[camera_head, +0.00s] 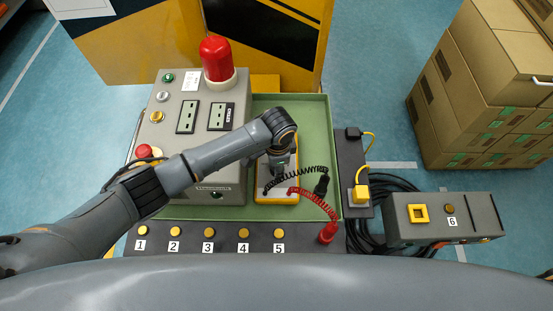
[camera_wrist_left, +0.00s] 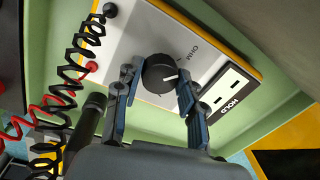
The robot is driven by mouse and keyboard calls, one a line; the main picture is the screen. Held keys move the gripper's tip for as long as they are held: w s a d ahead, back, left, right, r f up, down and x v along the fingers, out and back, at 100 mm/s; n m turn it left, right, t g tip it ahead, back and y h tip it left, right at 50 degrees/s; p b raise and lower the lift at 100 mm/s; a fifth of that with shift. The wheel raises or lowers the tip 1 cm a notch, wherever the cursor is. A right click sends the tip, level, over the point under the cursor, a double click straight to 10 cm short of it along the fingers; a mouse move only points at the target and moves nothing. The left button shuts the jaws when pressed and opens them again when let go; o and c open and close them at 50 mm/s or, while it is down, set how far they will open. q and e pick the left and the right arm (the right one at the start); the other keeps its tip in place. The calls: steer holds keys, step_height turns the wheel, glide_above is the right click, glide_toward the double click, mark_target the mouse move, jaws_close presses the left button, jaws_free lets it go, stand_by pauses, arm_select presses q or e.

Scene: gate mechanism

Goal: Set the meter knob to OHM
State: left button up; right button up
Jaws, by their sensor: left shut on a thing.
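The meter (camera_head: 277,193) is white with a yellow edge and lies in the green tray, mostly under my left arm. In the left wrist view the meter (camera_wrist_left: 140,35) shows a round black knob (camera_wrist_left: 158,68) with a white pointer line. The OHM label is printed beside the knob. The pointer is turned toward the side of the HOLD display (camera_wrist_left: 228,92), not straight at the OHM lettering. My left gripper (camera_wrist_left: 156,77) has a finger on each side of the knob and is shut on it. In the head view the left gripper (camera_head: 281,164) hides the knob. My right gripper is not seen.
Coiled black and red leads (camera_wrist_left: 67,95) run from the meter to a black probe (camera_head: 321,186) and a red probe (camera_head: 328,232). Numbered buttons line the front.

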arm_select(q)
steer(key=shift+s+n+p, duration=0.1)
steer(key=shift+n+p, duration=0.7)
steer(key=shift+n, duration=0.3)
steer(key=o, duration=1.2)
steer(key=r, duration=1.2)
steer(key=shift+s+d, duration=0.2)
steer(key=shift+s, duration=0.1)
